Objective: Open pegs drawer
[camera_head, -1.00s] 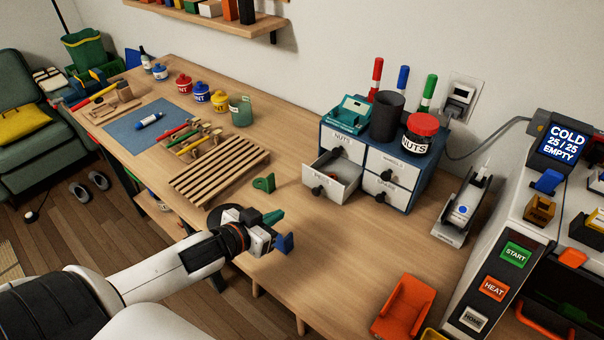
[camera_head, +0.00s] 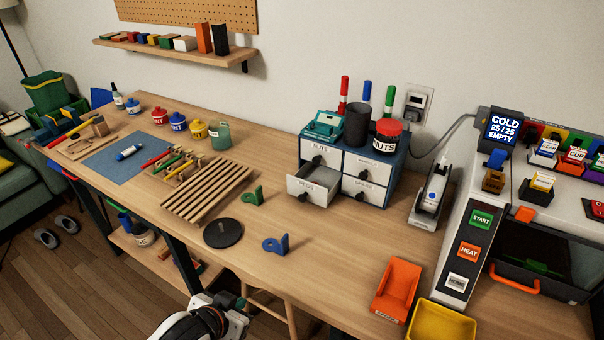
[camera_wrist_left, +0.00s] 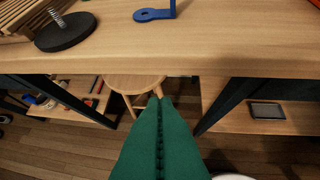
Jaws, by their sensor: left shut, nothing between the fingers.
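The small blue drawer cabinet (camera_head: 402,152) stands at the back of the desk, with white drawer fronts. Its lower left drawer, labelled PEGS (camera_head: 309,191), is pulled out toward me and its open top shows. The other drawers are closed. My left gripper (camera_head: 240,305) is low at the bottom of the head view, in front of the desk's front edge and well away from the cabinet. In the left wrist view its green fingers (camera_wrist_left: 160,130) are together with nothing between them. My right gripper is not in view.
A blue bracket (camera_head: 276,244), a black disc with a peg (camera_head: 222,233) and a green bracket (camera_head: 253,196) lie in front of the drawer. A wooden rack (camera_head: 205,190) is left of them. An orange holder (camera_head: 397,289) sits at right. A stool (camera_wrist_left: 135,84) stands below the desk.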

